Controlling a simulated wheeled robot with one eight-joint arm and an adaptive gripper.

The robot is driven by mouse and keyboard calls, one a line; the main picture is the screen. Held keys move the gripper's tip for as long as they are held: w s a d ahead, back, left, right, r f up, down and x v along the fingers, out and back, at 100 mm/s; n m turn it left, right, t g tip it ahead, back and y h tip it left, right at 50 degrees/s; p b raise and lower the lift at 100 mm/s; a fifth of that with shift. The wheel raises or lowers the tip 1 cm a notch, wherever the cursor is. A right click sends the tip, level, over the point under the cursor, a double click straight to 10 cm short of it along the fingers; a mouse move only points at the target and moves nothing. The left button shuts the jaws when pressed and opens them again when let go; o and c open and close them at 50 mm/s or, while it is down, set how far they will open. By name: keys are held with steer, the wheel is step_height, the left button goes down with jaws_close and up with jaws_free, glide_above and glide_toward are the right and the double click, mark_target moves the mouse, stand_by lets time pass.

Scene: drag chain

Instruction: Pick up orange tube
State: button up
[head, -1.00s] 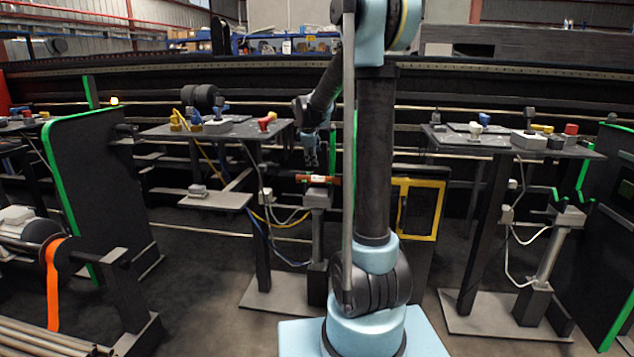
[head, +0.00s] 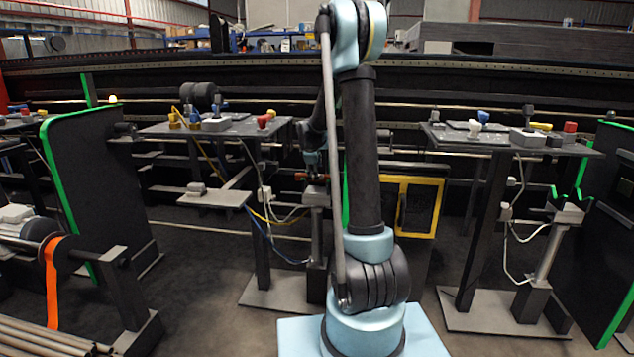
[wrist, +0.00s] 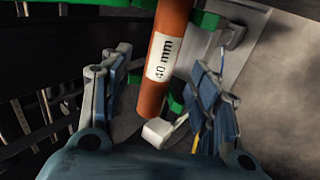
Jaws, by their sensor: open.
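The orange tube (wrist: 168,55), with a white "40 mm" label, shows in the wrist view. It runs from the top edge down to a free end between and beyond my open fingers. It lies against green holder parts (wrist: 205,22). My gripper (wrist: 165,95) has one blue-grey finger on each side of the tube, with a gap to both. In the head view a small end of the orange tube (head: 301,176) shows left of my arm, on its stand. My arm hides the rest of the tube and most of my gripper there.
A dark table (head: 160,131) with coloured buttons stands left of the stand, and another table (head: 580,150) stands at right. A yellow-framed panel (head: 437,207) is just right of my arm. Cables hang under the left table.

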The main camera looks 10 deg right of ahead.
steer(key=shift+x, duration=2.65)
steer(key=shift+s+d, duration=0.15)
steer(key=shift+c, duration=0.2)
jaws_close()
